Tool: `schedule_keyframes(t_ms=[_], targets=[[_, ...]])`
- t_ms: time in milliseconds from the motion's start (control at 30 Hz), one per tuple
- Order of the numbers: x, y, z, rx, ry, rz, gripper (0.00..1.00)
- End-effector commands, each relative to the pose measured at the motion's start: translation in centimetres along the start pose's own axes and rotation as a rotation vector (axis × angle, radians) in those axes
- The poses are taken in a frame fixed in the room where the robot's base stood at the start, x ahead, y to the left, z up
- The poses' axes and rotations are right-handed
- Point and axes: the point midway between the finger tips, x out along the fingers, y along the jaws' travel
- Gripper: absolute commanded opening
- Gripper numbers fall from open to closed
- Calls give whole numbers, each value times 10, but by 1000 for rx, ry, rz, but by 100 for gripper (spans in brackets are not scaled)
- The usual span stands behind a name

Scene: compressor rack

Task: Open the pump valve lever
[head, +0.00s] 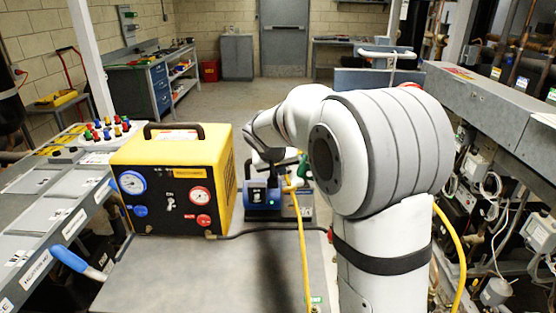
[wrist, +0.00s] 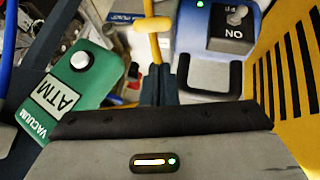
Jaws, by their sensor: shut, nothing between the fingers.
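The blue vacuum pump (head: 262,194) sits on the bench beside the yellow machine. In the wrist view its blue body (wrist: 205,40) shows at the top, with a switch marked ON. A green part (wrist: 78,75) marked ATM and VACUUM, with a round white knob, is at the left. A yellow bar-like piece (wrist: 150,25), possibly the valve lever, crosses a yellow upright line at top centre. My gripper (wrist: 161,72) is shut and empty, its dark fingertips just below that piece in the picture. I cannot tell whether they touch it.
The yellow machine (head: 172,180) with gauges stands left of the pump. A yellow hose (head: 303,250) and a black hose (head: 270,229) run over the bench top (head: 190,280). Grey racks (head: 490,100) with pipes line the right. The front bench area is mostly clear.

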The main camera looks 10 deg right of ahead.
Motion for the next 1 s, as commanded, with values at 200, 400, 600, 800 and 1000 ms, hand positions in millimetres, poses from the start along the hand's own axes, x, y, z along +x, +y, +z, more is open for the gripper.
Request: schedule_keyframes(t_ms=[200,400,600,800,1000], targets=[[19,0,22,-1,-2,1,0],[24,0,27,0,-1,-1,0],[24,0,27,0,-1,0,0],[28,-1,29,0,-1,0,0],[33,-4,33,2,0,0,0]])
